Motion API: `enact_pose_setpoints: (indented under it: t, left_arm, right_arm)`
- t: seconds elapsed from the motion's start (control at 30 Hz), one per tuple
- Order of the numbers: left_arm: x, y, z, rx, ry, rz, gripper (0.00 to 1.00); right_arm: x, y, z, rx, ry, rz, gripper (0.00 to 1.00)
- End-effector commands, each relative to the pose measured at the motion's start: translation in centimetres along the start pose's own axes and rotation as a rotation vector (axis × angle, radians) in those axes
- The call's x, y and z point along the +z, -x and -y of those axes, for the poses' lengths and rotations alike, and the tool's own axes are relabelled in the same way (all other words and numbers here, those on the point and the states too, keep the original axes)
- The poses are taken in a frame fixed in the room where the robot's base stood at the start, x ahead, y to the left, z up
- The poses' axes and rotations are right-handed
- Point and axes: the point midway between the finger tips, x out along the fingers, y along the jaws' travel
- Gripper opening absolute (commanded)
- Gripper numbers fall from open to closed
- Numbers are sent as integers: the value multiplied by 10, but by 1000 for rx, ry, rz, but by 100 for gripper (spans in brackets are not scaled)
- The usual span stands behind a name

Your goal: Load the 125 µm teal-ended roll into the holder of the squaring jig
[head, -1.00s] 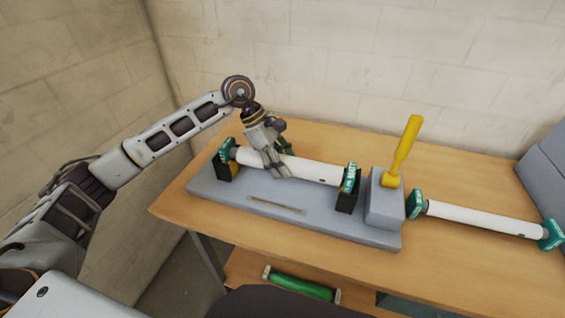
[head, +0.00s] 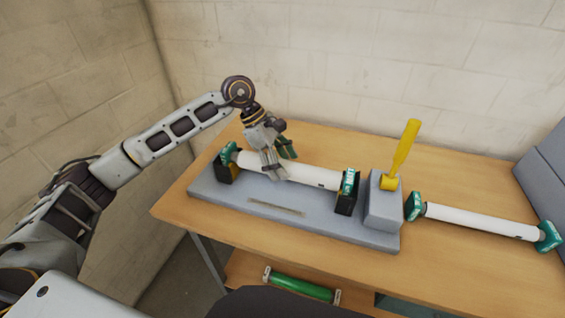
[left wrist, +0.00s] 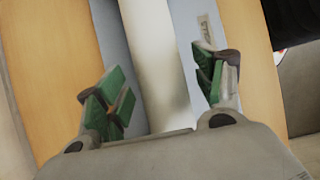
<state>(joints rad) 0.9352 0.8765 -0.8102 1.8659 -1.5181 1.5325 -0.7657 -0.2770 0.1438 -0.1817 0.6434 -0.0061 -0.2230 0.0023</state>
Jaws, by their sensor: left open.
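A white roll with teal ends (head: 305,171) lies along the squaring jig (head: 225,196), its ends at the two black holder blocks (head: 229,174). The right block (head: 345,204) is under its right teal end. My left gripper (head: 280,166) is at the left half of this roll. In the left wrist view, its green-padded fingers (left wrist: 160,95) are spread apart on both sides of the white roll (left wrist: 155,60), not pressed on it. A second white roll with teal ends (head: 480,220) lies on the table, right of the jig. I cannot read either label for thickness. My right gripper is not in view.
A yellow lever (head: 405,150) stands up from the grey block at the jig's right end. A green roll (head: 300,287) lies on the lower shelf. A grey-blue object (head: 547,165) stands at the far right. The table (head: 450,285) is clear in front of the second roll.

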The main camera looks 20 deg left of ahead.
Motion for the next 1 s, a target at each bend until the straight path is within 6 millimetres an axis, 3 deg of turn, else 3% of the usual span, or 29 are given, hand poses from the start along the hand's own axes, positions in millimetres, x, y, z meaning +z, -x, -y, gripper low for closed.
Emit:
enact_pose_setpoints:
  t: [0.2,0.7,1.0]
  left_arm:
    - [1,30,-1,4,0,0,69]
    - [1,102,-1,2,0,0,69]
    - [1,121,0,0,0,0,69]
  right_arm:
    - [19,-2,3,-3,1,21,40]
    - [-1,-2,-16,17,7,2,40]
    - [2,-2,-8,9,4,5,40]
